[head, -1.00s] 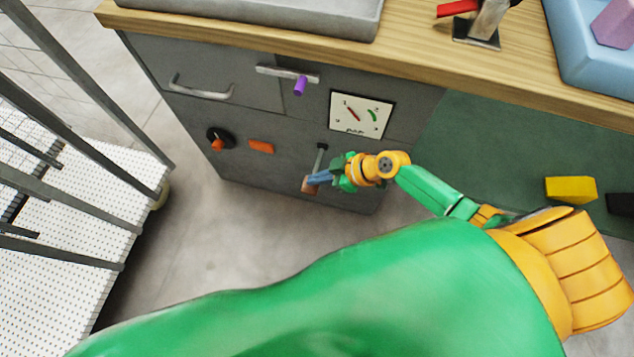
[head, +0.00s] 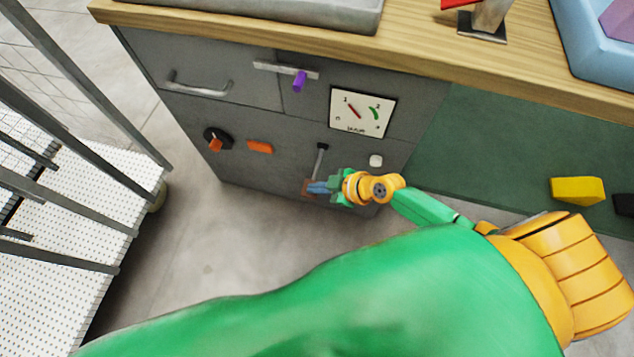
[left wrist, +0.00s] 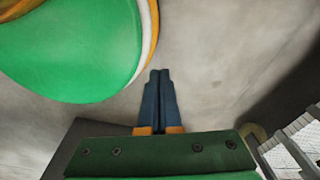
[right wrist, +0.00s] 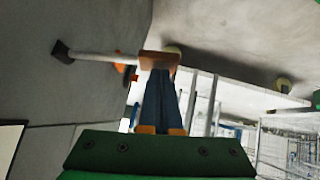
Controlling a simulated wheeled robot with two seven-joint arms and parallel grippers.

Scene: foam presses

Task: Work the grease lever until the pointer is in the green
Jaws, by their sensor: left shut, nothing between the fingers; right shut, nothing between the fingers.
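The grease lever is on the grey cabinet front in the head view, with a black pivot, a grey rod (head: 319,160) hanging down and a copper-brown handle (head: 307,188). My right gripper (head: 316,187) is shut, its fingertips at the handle. In the right wrist view the tips (right wrist: 161,72) meet or overlap the handle (right wrist: 160,59); contact is unclear. The white gauge (head: 350,124) has a red pointer (head: 354,110) leaning up-left, left of and apart from the green arc (head: 376,114). My left gripper (left wrist: 160,74) is shut and empty over bare floor in the left wrist view.
Around the lever are a white knob (head: 376,160), an orange block (head: 260,146), a black dial with an orange grip (head: 215,140) and a purple-handled latch (head: 299,82). A wooden worktop (head: 420,58) overhangs above. Railed white steps (head: 60,280) stand at left.

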